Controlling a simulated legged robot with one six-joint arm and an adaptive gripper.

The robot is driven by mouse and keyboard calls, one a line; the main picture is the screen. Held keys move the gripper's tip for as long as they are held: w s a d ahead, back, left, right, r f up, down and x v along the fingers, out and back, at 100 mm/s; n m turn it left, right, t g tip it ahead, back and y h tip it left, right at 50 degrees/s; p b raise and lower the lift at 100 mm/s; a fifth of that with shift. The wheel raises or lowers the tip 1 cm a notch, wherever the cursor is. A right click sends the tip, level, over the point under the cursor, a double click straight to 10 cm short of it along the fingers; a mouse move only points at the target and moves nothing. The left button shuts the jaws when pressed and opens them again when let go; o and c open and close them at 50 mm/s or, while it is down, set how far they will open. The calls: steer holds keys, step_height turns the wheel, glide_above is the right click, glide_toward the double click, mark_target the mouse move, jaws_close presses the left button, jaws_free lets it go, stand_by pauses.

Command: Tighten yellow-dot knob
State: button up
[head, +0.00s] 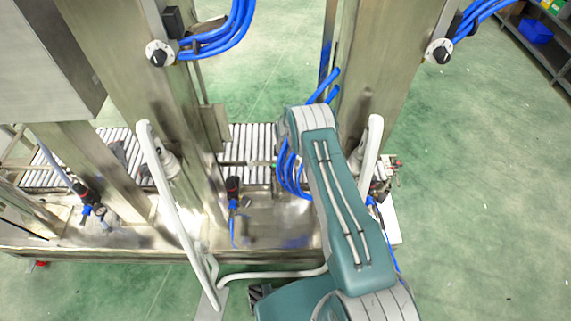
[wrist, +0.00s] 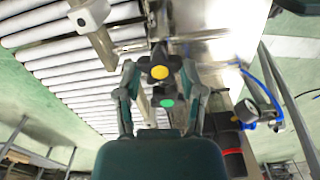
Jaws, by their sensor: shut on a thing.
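The yellow-dot knob (wrist: 160,67) is a dark, lobed knob with a yellow disc at its centre, in the upper middle of the wrist view. My gripper (wrist: 160,74) has one finger on each side of it and is shut on the knob. A second dark part with a green dot (wrist: 167,103) shows just below it, between the lower parts of the fingers. In the head view my teal arm reaches into the machine, and it hides my gripper and the yellow-dot knob.
White conveyor rollers (wrist: 75,75) lie on the left of the wrist view. A gauge with a blue hose (wrist: 247,111) and a red-and-black fitting (wrist: 232,150) are close on the right. In the head view steel columns (head: 135,65) and white bent tubes (head: 160,185) flank my arm.

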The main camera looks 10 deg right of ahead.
steer(key=m, duration=0.4)
steer(key=shift+d+f, duration=0.1)
steer(key=shift+m, duration=1.7)
steer(key=o, duration=1.2)
steer(key=shift+c, duration=0.2)
steer(key=shift+r, duration=3.7)
